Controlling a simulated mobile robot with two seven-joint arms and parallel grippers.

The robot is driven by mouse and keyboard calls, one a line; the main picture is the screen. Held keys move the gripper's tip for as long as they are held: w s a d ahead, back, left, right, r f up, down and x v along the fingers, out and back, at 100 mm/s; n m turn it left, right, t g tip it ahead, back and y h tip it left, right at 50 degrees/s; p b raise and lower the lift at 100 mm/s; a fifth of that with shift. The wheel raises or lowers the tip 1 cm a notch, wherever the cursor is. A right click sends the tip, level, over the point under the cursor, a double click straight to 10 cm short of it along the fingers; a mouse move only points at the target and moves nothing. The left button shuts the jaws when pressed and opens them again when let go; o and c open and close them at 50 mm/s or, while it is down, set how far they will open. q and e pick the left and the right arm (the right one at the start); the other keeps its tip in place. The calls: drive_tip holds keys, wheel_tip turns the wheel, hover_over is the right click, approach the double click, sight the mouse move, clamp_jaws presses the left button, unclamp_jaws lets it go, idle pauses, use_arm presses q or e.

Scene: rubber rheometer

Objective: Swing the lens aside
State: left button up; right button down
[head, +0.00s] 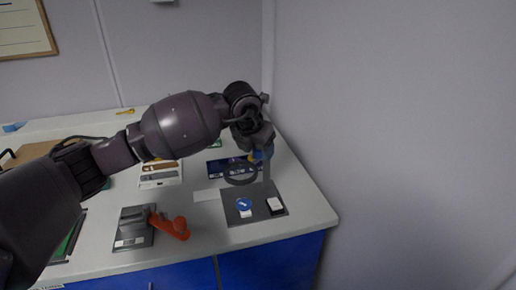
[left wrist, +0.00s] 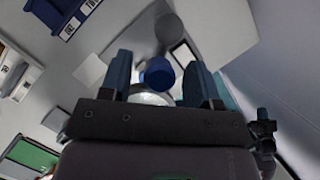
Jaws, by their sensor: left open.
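The lens (head: 241,173) is a dark ring on a thin post at the right end of the bench, above a dark grey base plate (head: 235,217). My left gripper (head: 262,152) is over the back of this stand, close to the post top. In the left wrist view my left gripper (left wrist: 160,63) is open, its two blue-teal fingers apart. A blue round knob (left wrist: 160,73) shows between the fingers; I cannot tell whether either finger touches it. A pale rounded shape behind it is mostly hidden by the gripper body. My right gripper is not in view.
A blue disc (head: 244,204) and a small black-and-white block (head: 275,204) are on the base plate. A dark device with an orange handle (head: 177,227) stands to the left. A wall rises close on the right. The bench's front right corner is clear.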

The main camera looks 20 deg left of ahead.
use_arm(q)
clamp_jaws()
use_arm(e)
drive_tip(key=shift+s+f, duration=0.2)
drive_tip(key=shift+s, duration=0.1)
